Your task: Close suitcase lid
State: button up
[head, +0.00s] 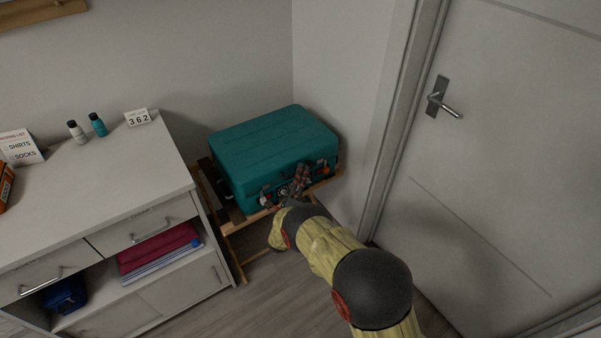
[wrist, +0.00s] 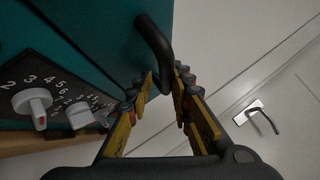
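The teal suitcase (head: 275,145) sits on a wooden stand in the corner, and its lid looks down over the base in the head view. The wrist view shows its teal side (wrist: 85,25) close up, with a black curved handle (wrist: 155,45) and a dark numbered panel with white knobs (wrist: 35,100). My gripper (head: 299,178) is at the suitcase's front, low on the right. In the wrist view my gripper (wrist: 166,82) has its fingers apart, with the handle's lower end between them. I cannot tell whether they touch it. The lid's seam is partly hidden by my gripper.
A white dresser (head: 105,205) with bottles, signs and folded cloth stands close on the left. A closed door (head: 490,150) with a lever handle (head: 440,98) is on the right. The wooden stand (head: 232,225) has legs on the floor. Little floor is free between.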

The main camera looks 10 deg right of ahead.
jog(key=shift+s+f, duration=0.1)
jog(key=v, duration=1.1)
jog(key=shift+s+a, duration=0.15)
jog(key=shift+s, duration=0.2)
jog(key=shift+f, duration=0.1)
